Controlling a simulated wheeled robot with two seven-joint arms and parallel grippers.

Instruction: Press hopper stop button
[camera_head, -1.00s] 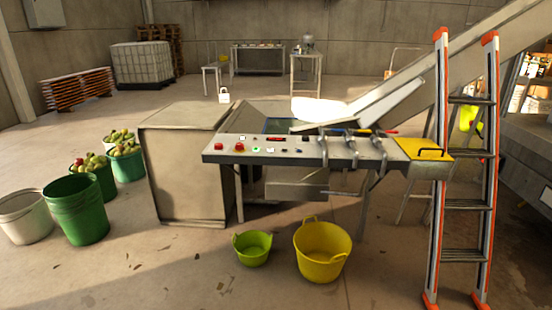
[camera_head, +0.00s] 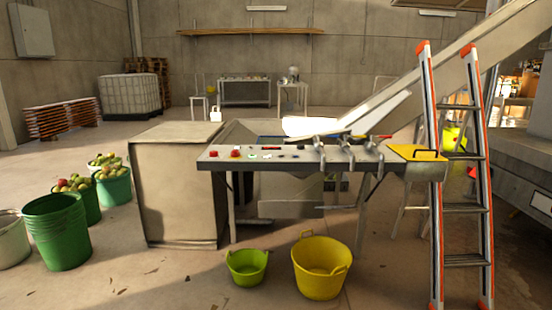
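The control panel (camera_head: 300,166) is a grey table-like console in the middle of the head view. On its left part are a red button (camera_head: 214,153) and a red button on a yellow base (camera_head: 236,153). Smaller green, white and dark controls sit to their right. Their labels are too small to read, so I cannot tell which one is the hopper stop button. Several levers (camera_head: 345,146) stand on the panel's right part. The hopper (camera_head: 250,131) and its sloping conveyor (camera_head: 470,75) are behind the panel. Neither of my grippers shows.
A large beige box (camera_head: 180,195) stands left of the panel. Green (camera_head: 247,266) and yellow (camera_head: 320,267) tubs sit on the floor before it. A stepladder (camera_head: 458,190) stands right. Green buckets (camera_head: 58,230), some with fruit, are at left.

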